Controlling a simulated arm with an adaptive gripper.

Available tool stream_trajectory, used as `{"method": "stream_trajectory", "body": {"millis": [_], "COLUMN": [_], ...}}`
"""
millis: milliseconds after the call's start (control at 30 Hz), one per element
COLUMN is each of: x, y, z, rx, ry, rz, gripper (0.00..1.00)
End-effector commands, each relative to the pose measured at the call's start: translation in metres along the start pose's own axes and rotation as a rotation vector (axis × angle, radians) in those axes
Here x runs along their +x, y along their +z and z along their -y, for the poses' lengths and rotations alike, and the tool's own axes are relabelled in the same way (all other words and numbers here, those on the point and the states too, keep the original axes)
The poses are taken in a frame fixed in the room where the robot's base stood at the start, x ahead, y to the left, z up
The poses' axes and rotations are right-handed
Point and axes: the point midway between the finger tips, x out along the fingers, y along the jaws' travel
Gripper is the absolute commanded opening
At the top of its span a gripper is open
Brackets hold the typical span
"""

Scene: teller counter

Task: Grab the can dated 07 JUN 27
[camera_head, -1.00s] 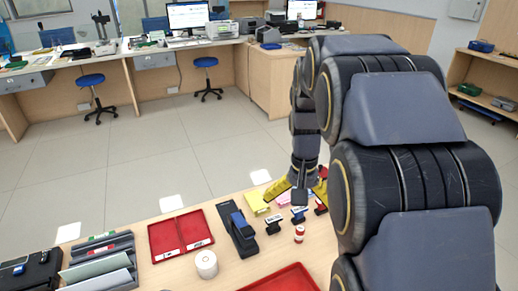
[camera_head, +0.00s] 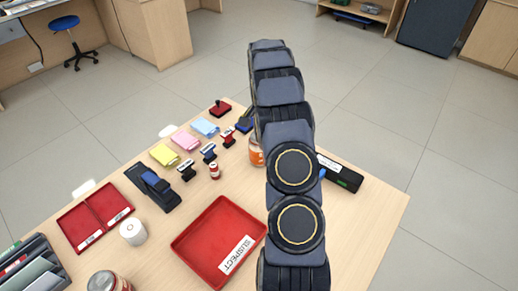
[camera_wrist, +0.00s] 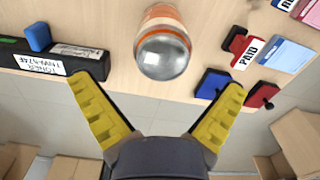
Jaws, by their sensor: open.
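An orange can (camera_head: 256,152) stands toward the far right of the counter, partly hidden by my arm in the head view. In the wrist view, an orange and white can with a silver end (camera_wrist: 163,45) lies ahead, between the lines of my fingers. My gripper (camera_wrist: 157,83) is open and empty, its yellow fingers spread wide and apart from the can; it is hidden in the head view. Another can (camera_head: 105,282), with a silver top and a red and white side, is cut by the bottom edge. No date is readable on either can.
A red SUSPECT tray (camera_head: 220,242) is left of my arm. A small red and white item (camera_head: 214,171) stands behind it.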

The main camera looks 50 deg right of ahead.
Motion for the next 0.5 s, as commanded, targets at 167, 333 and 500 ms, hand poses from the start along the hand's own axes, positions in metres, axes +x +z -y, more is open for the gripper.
{"method": "stream_trajectory", "body": {"millis": [167, 333, 500], "x": [0.019, 0.045, 0.051], "y": [0.003, 0.005, 0.005], "z": [0.000, 0.001, 0.003], "rx": [0.001, 0.000, -0.001], "ry": [0.002, 0.002, -0.001], "rz": [0.003, 0.003, -0.001], "gripper": [1.00, 1.00, 1.00]}}
